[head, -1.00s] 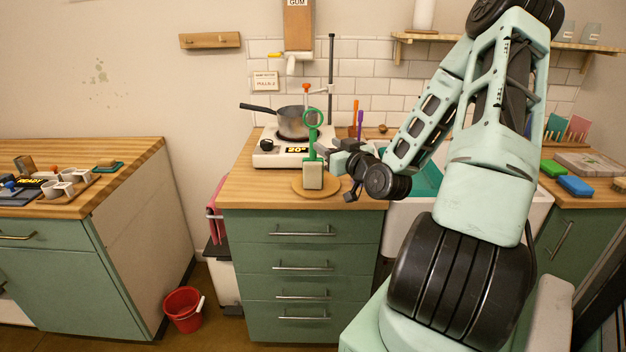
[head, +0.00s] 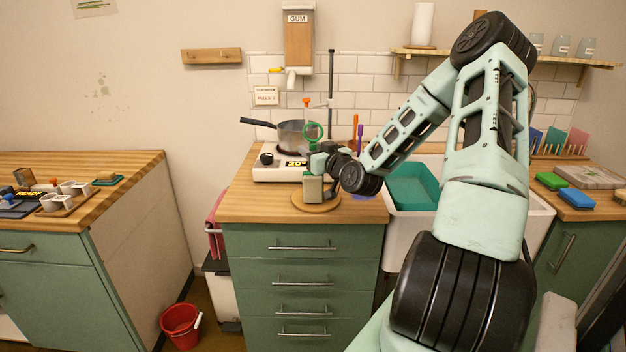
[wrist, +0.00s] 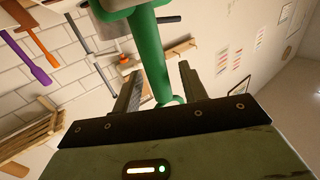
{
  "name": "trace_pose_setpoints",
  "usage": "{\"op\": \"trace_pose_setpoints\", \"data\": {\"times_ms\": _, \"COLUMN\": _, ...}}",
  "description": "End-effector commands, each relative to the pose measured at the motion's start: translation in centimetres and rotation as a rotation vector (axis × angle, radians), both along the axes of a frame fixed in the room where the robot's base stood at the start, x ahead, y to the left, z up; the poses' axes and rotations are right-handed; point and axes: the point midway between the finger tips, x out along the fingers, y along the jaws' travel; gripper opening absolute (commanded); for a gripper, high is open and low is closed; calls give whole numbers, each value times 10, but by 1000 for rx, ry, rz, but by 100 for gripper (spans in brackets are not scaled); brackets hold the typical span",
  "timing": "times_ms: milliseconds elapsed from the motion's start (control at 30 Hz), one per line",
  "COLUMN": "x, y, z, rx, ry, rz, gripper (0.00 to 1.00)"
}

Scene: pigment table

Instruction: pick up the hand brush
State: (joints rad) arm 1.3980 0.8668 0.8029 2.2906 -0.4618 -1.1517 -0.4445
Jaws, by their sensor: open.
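The hand brush (head: 312,190) stands upright on a round wooden board (head: 330,205), with its pale block at the bottom and a green handle ending in a ring at the top. My gripper (head: 319,162) is at the handle, just above the block, and hides part of it. In the wrist view the green handle (wrist: 150,55) runs between the two fingers of my open gripper (wrist: 159,68). Gaps show beside the handle, and I cannot tell whether either finger touches it.
A hot plate (head: 272,170) with a saucepan (head: 297,134) stands close behind the brush. A stand with a rod (head: 331,85) is at the back. A sink with a teal basin (head: 414,186) is to the right. The counter's front left (head: 250,205) is clear.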

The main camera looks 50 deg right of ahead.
Motion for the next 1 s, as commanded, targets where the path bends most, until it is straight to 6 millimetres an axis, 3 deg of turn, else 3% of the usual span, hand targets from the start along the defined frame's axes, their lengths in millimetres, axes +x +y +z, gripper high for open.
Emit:
{"op": "trace_pose_setpoints", "data": {"times_ms": 167, "x": 0, "y": 0, "z": -1, "rx": 0, "ry": 0, "rz": 0, "gripper": 43}}
{"op": "trace_pose_setpoints", "data": {"times_ms": 333, "x": 0, "y": 0, "z": 0, "rx": 0, "ry": 0, "rz": 0, "gripper": 1}}
{"op": "trace_pose_setpoints", "data": {"times_ms": 767, "x": 0, "y": 0, "z": 4, "rx": -2, "ry": -2, "rz": 0, "gripper": 0}}
{"op": "trace_pose_setpoints", "data": {"times_ms": 1000, "x": 0, "y": 0, "z": 29, "rx": -7, "ry": -2, "rz": 0, "gripper": 0}}
